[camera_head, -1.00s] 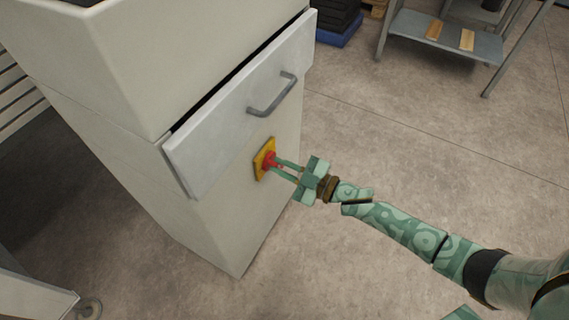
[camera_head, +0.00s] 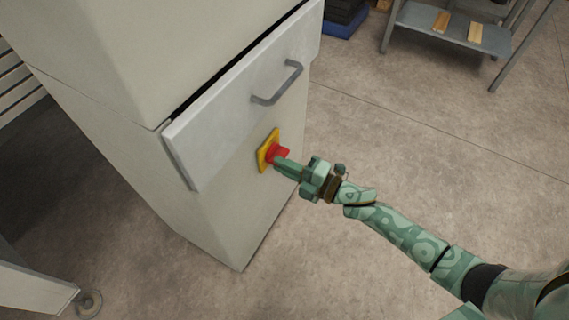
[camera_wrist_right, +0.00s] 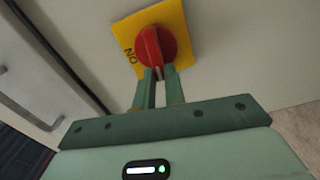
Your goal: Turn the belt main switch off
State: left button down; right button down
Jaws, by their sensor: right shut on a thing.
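The belt main switch is a red rotary knob (camera_head: 279,152) on a yellow square plate (camera_head: 263,158), mounted on the front of a pale cabinet below its drawer. In the right wrist view the red knob (camera_wrist_right: 150,40) shows its raised grip, and the yellow plate (camera_wrist_right: 126,33) carries the letters "ON" at its left side. My right gripper (camera_head: 279,161) reaches in from the right and is shut on the knob's grip. In the right wrist view its two fingertips (camera_wrist_right: 159,72) sit on either side of that grip. My left gripper is not in view.
The drawer (camera_head: 225,118) above the switch has a grey bar handle (camera_head: 278,86) that sticks out close to my gripper. A metal rack (camera_head: 455,35) stands at the back right. The floor (camera_head: 430,130) to the right of the cabinet is clear.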

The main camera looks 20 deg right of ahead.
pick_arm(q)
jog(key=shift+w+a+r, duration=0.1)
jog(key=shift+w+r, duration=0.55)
pick_arm(e)
jog(key=shift+s+f+n, duration=0.1)
jog(key=shift+f+n, duration=0.2)
jog(key=shift+n, duration=0.4)
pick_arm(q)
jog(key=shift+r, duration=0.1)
pick_arm(e)
jog(key=c, duration=1.5)
grip_release()
jog(key=shift+o, duration=0.2)
jog(key=shift+r, duration=0.1)
